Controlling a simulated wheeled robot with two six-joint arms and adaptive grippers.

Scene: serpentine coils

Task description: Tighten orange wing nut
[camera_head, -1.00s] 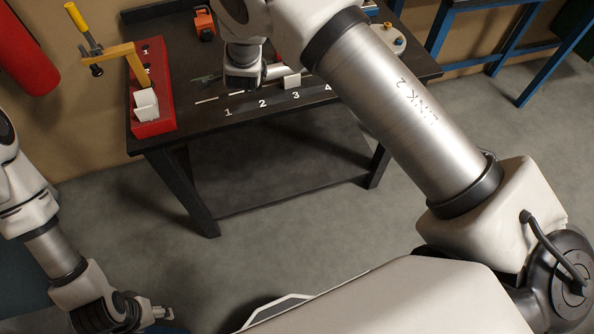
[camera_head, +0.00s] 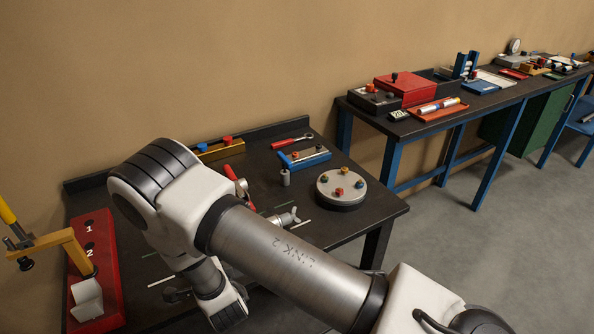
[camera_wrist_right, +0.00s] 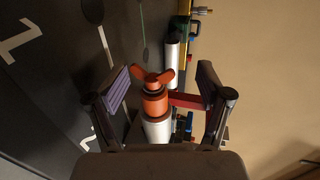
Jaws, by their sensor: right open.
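In the right wrist view an orange wing nut (camera_wrist_right: 153,80) with two wings sits at the end of an orange collar and silver cylinder (camera_wrist_right: 157,130). My right gripper (camera_wrist_right: 165,88) is open, with one finger on each side of the wing nut. Gaps show between the nut and both fingers in this view. In the head view my right arm crosses the workbench (camera_head: 385,212). I cannot make out the orange wing nut or the right gripper's fingers there. My left gripper is not in view.
A round grey plate with coloured knobs (camera_head: 341,190) and a blue fixture (camera_head: 304,158) lie right of the arm. A second table (camera_head: 440,125) stands further right.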

